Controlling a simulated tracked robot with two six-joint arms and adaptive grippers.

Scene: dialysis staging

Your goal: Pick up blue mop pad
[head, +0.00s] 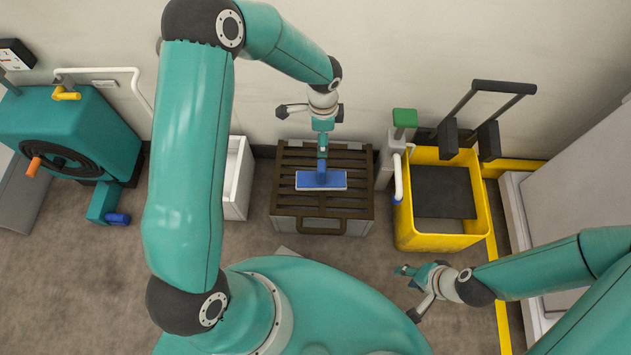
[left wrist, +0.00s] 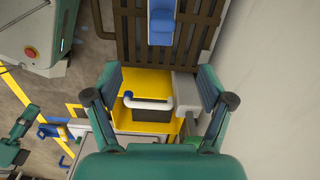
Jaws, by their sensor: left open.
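The blue mop pad (head: 308,181) lies flat, with a pale edge and an upright blue piece in its middle, on a dark slatted rack (head: 355,208). My left gripper (head: 312,112) is open and empty, behind the pad in the head view and apart from it. In the left wrist view my left gripper's fingers (left wrist: 160,82) are spread wide, and the blue pad (left wrist: 161,24) shows at the top edge, beyond the fingertips and partly cut off. My right gripper (head: 410,292) has its fingers spread, with nothing between them, low over the floor at the right.
A yellow mop bucket (head: 432,240) with a black handle stands right of the rack. A white bin (head: 239,185) stands at its left, and a teal machine (head: 85,125) further left. The wall is close behind the rack. Floor in front is mostly clear.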

